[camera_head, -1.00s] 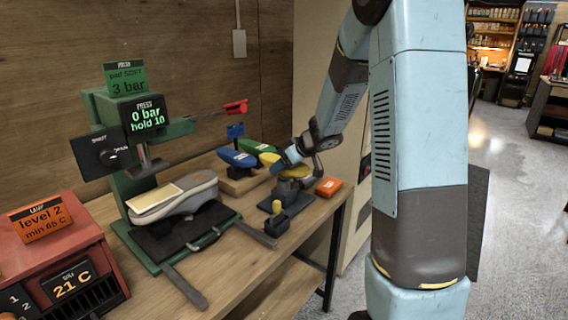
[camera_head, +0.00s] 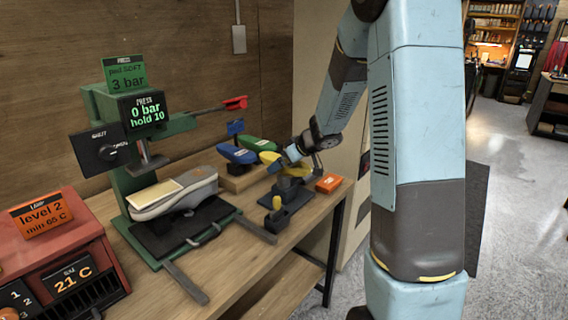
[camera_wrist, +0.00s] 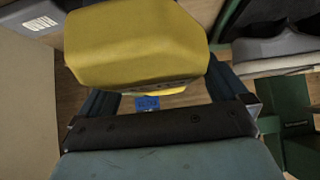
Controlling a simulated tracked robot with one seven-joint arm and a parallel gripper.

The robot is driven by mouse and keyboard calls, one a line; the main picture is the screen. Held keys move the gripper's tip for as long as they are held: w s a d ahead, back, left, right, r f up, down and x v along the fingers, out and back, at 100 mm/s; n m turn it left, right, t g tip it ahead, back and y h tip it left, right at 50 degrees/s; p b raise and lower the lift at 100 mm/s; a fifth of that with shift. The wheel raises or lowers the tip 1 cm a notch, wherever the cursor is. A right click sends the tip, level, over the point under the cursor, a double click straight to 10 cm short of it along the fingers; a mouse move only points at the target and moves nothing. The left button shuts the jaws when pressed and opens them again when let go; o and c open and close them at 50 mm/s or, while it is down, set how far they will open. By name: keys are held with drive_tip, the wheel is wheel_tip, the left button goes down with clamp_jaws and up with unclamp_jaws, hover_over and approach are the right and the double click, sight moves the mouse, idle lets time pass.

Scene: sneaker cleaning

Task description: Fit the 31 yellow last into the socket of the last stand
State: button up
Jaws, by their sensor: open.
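The yellow last (camera_head: 270,158) is at the top of the dark last stand (camera_head: 297,196), on the right part of the bench. My gripper (camera_head: 291,154) is open at the yellow last and partly covers it. In the wrist view the yellow last (camera_wrist: 140,45) is large and close, with my blue fingers on either side, partly hidden behind it. The socket is hidden, so I cannot tell whether the last is fully seated.
A blue last (camera_head: 236,154) and a green last (camera_head: 262,144) are on a wooden rack behind. An orange tag (camera_head: 328,183) lies right of the stand. A green press (camera_head: 129,185) with a grey sneaker (camera_head: 172,194) stands left. A red heater (camera_head: 60,258) is at far left.

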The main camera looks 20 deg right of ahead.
drive_tip(key=v, duration=1.3)
drive_tip(key=shift+s+d+r, duration=0.2)
drive_tip(key=shift+s+d, duration=0.05)
drive_tip(key=shift+w+r, duration=0.15)
drive_tip(key=shift+r, duration=0.15)
wheel_tip(320, 180, up, 9)
drive_tip(key=d+m+t+h, duration=0.2)
drive_tip(key=t+h, duration=0.2)
drive_tip(key=t, duration=0.1)
drive_tip(key=s+d+r+m+h, duration=0.3)
drive_tip(key=s+r+m+h, duration=0.1)
drive_tip(key=s, duration=0.4)
drive_tip(key=s+a+f+g+y, duration=0.1)
drive_tip(key=s+a+f+g, duration=0.1)
drive_tip(key=s, duration=0.5)
drive_tip(key=s+a+f+g+y, duration=0.1)
drive_tip(key=s+a+f+g, duration=0.1)
drive_tip(key=s+a, duration=0.2)
drive_tip(key=s+a+f+m+g, duration=0.1)
drive_tip(key=s+a+f+g, duration=0.1)
drive_tip(key=s, duration=0.8)
drive_tip(key=shift+s+a+g+y, duration=0.15)
drive_tip(key=shift+a+g+y, duration=0.2)
drive_tip(key=shift+a, duration=0.45)
drive_tip(key=shift+c, duration=0.3)
